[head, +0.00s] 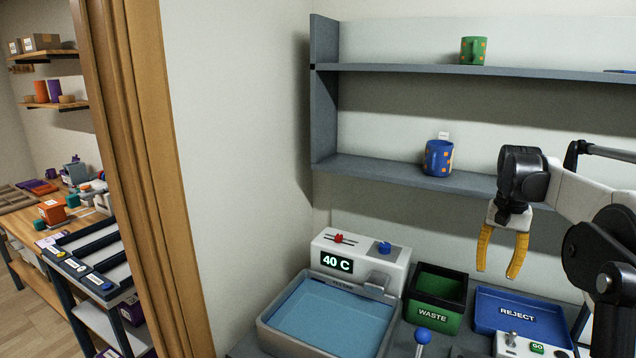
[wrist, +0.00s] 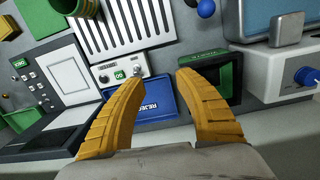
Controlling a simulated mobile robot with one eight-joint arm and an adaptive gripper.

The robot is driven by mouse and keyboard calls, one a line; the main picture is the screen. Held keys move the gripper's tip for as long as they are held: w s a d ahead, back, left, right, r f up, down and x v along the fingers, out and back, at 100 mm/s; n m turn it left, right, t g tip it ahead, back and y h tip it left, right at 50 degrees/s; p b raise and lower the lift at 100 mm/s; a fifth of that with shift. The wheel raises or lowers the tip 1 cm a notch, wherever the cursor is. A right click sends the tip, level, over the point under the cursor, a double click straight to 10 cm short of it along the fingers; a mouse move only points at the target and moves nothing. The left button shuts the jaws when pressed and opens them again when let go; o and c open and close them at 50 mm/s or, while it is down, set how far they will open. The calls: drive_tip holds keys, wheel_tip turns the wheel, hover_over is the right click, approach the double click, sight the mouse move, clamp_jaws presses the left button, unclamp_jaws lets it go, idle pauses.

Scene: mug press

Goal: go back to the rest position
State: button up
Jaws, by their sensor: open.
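My gripper (head: 499,252) has two yellow fingers. It hangs from my arm at the right of the head view, fingers pointing down, in front of the shelf and above the bins. It is open, with nothing between the fingers. In the wrist view my gripper (wrist: 162,95) also shows spread and empty, with the blue reject bin (wrist: 150,104) behind the gap between the fingers.
A blue mug (head: 438,158) stands on the lower shelf and a green mug (head: 473,50) on the upper one. Below are a water basin (head: 265,335) with a 40 C display, a green waste bin (head: 434,318) and the blue reject bin (head: 515,315). A wooden door frame (head: 140,180) stands at left.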

drive_tip(key=s+a+r+n+t, duration=0.1)
drive_tip(key=s+a+r, duration=0.15)
drive_tip(key=a, duration=0.25)
drive_tip(key=s+a+r+n+t, duration=0.1)
drive_tip(key=s+a, duration=0.2)
drive_tip(key=a, duration=0.3)
drive_tip(key=s+a+f+n+t, duration=0.2)
drive_tip(key=s+a+f+t, duration=0.1)
drive_tip(key=s+a, duration=0.4)
drive_tip(key=s+a+f+n+t, duration=0.2)
drive_tip(key=s+a+f+n, duration=0.1)
drive_tip(key=s+a, duration=0.5)
drive_tip(key=s+f, duration=0.1)
drive_tip(key=s, duration=0.2)
drive_tip(key=shift+s+a+f+t, duration=0.2)
drive_tip(key=shift+f+t, duration=0.1)
drive_tip(key=shift+t, duration=0.1)
